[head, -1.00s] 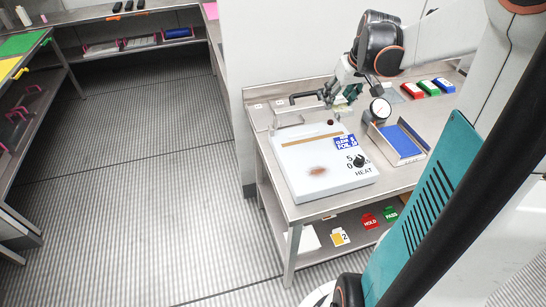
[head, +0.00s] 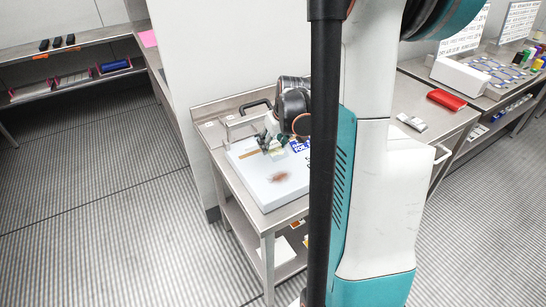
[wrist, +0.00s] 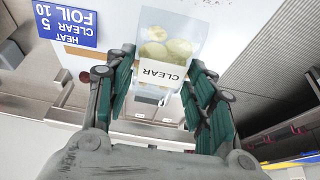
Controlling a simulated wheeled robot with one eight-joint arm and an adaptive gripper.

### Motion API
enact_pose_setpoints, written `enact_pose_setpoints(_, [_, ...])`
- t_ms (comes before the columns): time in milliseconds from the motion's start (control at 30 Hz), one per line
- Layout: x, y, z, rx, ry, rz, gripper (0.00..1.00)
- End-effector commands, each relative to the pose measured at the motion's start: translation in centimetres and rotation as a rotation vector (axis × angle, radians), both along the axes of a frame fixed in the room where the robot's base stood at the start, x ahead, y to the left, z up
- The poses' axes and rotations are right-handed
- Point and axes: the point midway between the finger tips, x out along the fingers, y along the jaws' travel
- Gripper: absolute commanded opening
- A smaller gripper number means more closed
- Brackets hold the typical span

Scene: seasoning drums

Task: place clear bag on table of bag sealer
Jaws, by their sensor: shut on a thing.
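The clear bag (wrist: 165,42) shows in the wrist view. It has a white label reading CLEAR and pale round slices inside. My gripper (wrist: 162,60) is shut on it, with the green-padded fingers on either side of the label. The bag sealer (head: 262,193) is the white box on the steel table in the head view; its white top also shows in the wrist view (wrist: 117,15). In the head view my gripper (head: 270,145) is over the sealer's far part, near the tan strip. I cannot tell whether the bag touches the top.
A blue sign (wrist: 66,23) with heat settings lies on the sealer, beside the bag. A black handle (head: 256,104) stands behind the sealer. A red object (head: 446,100) lies on the table at right. My arm hides the sealer's right side.

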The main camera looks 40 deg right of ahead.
Motion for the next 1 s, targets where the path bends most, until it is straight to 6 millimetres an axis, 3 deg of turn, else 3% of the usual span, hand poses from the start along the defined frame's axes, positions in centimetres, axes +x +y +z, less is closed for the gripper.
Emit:
enact_pose_setpoints(167, [0.0, 0.0, -1.0, 0.000, 0.000, 0.000, 0.42])
enact_pose_setpoints(467, [0.0, 0.0, -4.8, 0.000, 0.000, 0.000, 0.42])
enact_pose_setpoints(867, [0.0, 0.0, -5.3, 0.000, 0.000, 0.000, 0.42])
enact_pose_setpoints(900, [0.0, 0.0, -5.2, 0.000, 0.000, 0.000, 0.59])
enact_pose_setpoints(967, [0.0, 0.0, -5.1, 0.000, 0.000, 0.000, 0.70])
enact_pose_setpoints(1000, [0.0, 0.0, -5.1, 0.000, 0.000, 0.000, 0.70])
